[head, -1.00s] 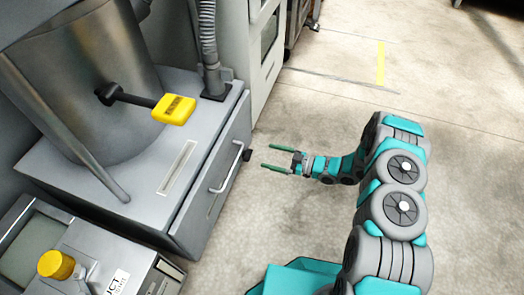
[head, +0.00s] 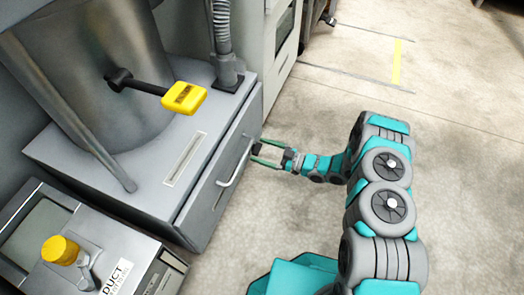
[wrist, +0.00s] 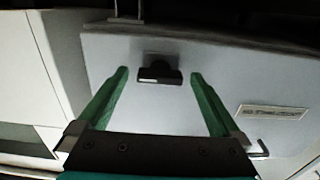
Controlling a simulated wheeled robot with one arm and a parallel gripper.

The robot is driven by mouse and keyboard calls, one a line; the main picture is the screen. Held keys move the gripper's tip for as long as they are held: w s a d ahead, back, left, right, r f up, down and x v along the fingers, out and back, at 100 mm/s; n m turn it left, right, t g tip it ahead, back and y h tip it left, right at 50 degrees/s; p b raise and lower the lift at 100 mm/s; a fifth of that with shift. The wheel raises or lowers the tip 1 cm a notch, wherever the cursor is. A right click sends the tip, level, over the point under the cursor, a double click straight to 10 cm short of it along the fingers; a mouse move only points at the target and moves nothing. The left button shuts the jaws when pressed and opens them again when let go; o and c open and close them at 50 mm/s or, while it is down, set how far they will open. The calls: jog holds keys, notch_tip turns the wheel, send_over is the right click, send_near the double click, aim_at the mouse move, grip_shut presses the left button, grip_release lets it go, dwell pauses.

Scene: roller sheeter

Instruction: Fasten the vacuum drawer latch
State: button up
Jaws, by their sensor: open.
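The vacuum drawer (head: 215,195) is the grey front of a low cabinet, with a pale bar handle (head: 236,165). A small black latch (wrist: 160,75) sticks out from the drawer front in the wrist view. In the head view it is mostly hidden by my gripper at the drawer's right end. My gripper (head: 267,152) is open, its two green fingers pointing at the drawer front. In the wrist view the latch lies between the fingertips, with a gap on each side and nothing held. I cannot tell whether the fingers touch the drawer face.
A yellow-tagged lever (head: 184,98) on the metal drum stands above the cabinet. A ribbed hose (head: 221,40) rises at the cabinet's back corner. A control box with a yellow knob (head: 60,250) is at lower left. The floor to the right is clear.

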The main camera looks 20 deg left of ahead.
jog(key=shift+a, duration=0.2)
jog(key=c, duration=1.4)
